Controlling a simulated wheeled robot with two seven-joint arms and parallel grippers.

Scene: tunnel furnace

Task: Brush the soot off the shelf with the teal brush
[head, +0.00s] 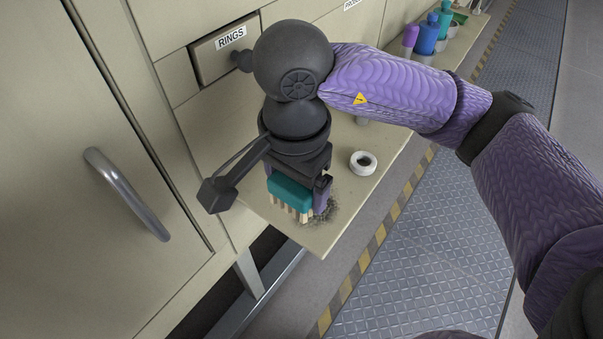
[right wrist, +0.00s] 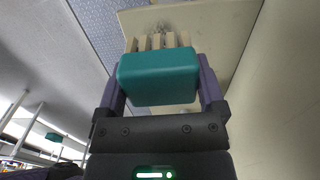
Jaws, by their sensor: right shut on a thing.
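The teal brush (head: 290,192) has a teal block and pale bristles that point down at the shelf. My right gripper (head: 320,195) is shut on the teal brush, with a purple finger on each side of the block; the brush also shows in the right wrist view (right wrist: 158,77). The shelf (head: 320,238) is a beige board sticking out from the cabinet. A dark speckled patch of soot (head: 328,212) lies on it near the front end, beside and partly behind the brush. I cannot tell whether the bristles touch the shelf. My left gripper is not in view.
A white ring with a dark centre (head: 363,163) lies on the shelf, right of my right gripper. Several coloured bottles (head: 428,35) stand at the shelf's far end. A drawer labelled RINGS (head: 225,52) and a cabinet door handle (head: 127,193) are at left.

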